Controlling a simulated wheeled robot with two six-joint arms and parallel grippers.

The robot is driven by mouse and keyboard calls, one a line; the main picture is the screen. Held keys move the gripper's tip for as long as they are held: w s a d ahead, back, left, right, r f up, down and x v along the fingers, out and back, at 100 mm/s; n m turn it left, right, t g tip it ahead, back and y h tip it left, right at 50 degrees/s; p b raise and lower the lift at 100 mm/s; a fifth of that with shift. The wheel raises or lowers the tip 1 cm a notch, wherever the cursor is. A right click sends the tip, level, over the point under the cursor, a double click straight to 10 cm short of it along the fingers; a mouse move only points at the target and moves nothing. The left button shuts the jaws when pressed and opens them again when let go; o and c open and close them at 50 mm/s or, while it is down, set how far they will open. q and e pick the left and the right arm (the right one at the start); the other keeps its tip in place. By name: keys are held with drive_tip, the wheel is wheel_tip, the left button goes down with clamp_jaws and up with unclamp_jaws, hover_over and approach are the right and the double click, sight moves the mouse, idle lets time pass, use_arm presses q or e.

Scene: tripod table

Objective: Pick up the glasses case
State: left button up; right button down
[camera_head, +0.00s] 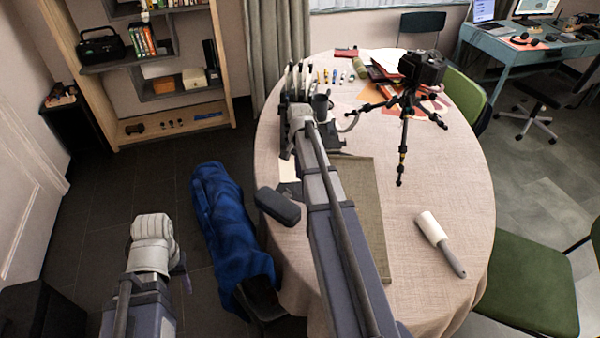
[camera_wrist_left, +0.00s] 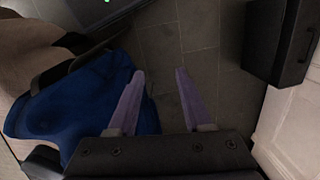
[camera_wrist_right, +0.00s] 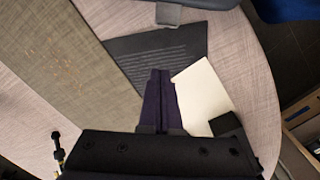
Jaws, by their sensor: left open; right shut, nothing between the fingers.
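The glasses case appears to be the dark grey rounded case (camera_head: 277,206) at the table's left edge. A grey piece of what seems to be it shows at the top edge of the right wrist view (camera_wrist_right: 205,3), mostly cut off. My right gripper (camera_wrist_right: 160,72) is shut and empty. It is over the table, beyond the case in the head view, with its fingers near a white sheet and a dark flat sheet. My left gripper (camera_wrist_left: 160,72) is open and empty. It hangs over the dark floor, left of the table and apart from the case.
The round clothed table (camera_head: 450,190) holds a greenish mat (camera_head: 365,190), a lint roller (camera_head: 440,243), and a camera on a small tripod (camera_head: 405,110). A white sheet (camera_wrist_right: 203,90) and dark sheet (camera_wrist_right: 165,52) lie below my right fingers.

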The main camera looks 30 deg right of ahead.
sight(288, 195)
wheel_tip(288, 195, down, 5)
drive_tip(key=b, duration=0.3)
drive_tip(key=shift+r+b, duration=0.15)
drive_tip(key=shift+b, duration=0.15)
drive_tip(key=a, duration=0.1)
drive_tip(key=s+a, duration=0.1)
drive_tip(key=a, duration=0.1)
drive_tip(key=shift+s+a+r, duration=0.15)
drive_tip(key=shift+s+r, duration=0.05)
drive_tip(key=shift+a, duration=0.25)
drive_tip(key=shift+s+a, duration=0.3)
drive_tip(key=shift+a, duration=0.4)
drive_tip(key=shift+s+a, duration=0.25)
drive_tip(key=shift+a, duration=0.4)
drive_tip(key=shift+w+d, duration=0.1)
drive_tip(key=shift+d, duration=0.05)
